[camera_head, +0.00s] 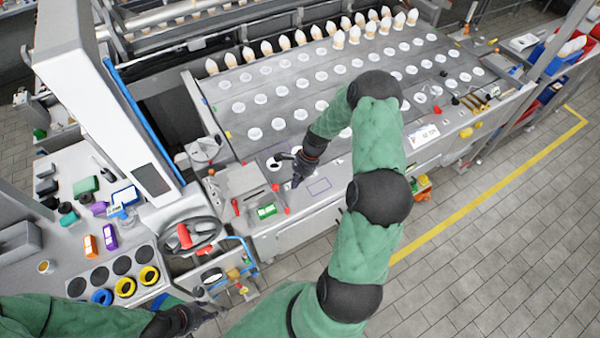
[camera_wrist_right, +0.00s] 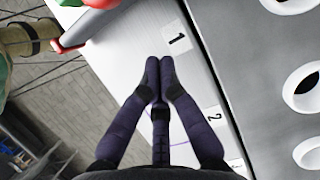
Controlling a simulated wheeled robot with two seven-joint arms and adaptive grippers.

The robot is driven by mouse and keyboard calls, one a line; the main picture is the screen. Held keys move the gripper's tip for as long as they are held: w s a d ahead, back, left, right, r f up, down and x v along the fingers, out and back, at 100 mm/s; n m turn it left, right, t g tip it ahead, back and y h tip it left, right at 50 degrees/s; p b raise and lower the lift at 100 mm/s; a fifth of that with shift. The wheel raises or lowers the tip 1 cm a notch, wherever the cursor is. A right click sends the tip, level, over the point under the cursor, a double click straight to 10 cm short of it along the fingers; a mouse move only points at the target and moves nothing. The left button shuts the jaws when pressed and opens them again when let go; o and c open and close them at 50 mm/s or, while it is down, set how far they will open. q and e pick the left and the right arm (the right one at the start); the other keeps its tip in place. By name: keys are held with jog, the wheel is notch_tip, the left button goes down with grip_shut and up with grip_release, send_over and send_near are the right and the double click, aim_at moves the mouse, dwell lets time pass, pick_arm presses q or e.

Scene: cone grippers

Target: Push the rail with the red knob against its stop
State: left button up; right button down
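A grey bar (camera_wrist_right: 92,25) with a red knob (camera_wrist_right: 101,3) at its upper end lies at the upper left of the right wrist view, probably the rail. In the head view, small red parts (camera_head: 276,185) show on the machine's front ledge left of my right gripper; which one is the knob is unclear. My right gripper (camera_head: 296,183) is over that ledge. In the right wrist view its fingertips (camera_wrist_right: 160,66) meet with nothing between them, apart from the bar. The stop cannot be made out. My left gripper (camera_head: 208,308) is at the bottom left, dark and small.
A grey plate (camera_head: 300,85) with rows of white round holes and several pale cones lies behind the ledge. Number labels (camera_wrist_right: 177,40) mark the light ledge. A side table (camera_head: 70,240) with bottles and coloured rings stands at left. Tiled floor (camera_head: 490,260) is clear at right.

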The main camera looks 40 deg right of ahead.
aim_at(275, 191)
jog(key=a, duration=0.3)
jog(key=shift+w+a+p, duration=0.15)
jog(key=shift+w+p, duration=0.2)
jog(key=shift+w, duration=0.05)
jog(key=shift+a, duration=0.35)
jog(key=a, duration=0.2)
jog(key=w+a, duration=0.1)
jog(key=a, duration=0.1)
jog(key=shift+w+a+p, duration=0.15)
jog(key=shift+a+p, duration=0.15)
jog(key=shift+a, duration=0.1)
jog(key=shift+d, duration=0.2)
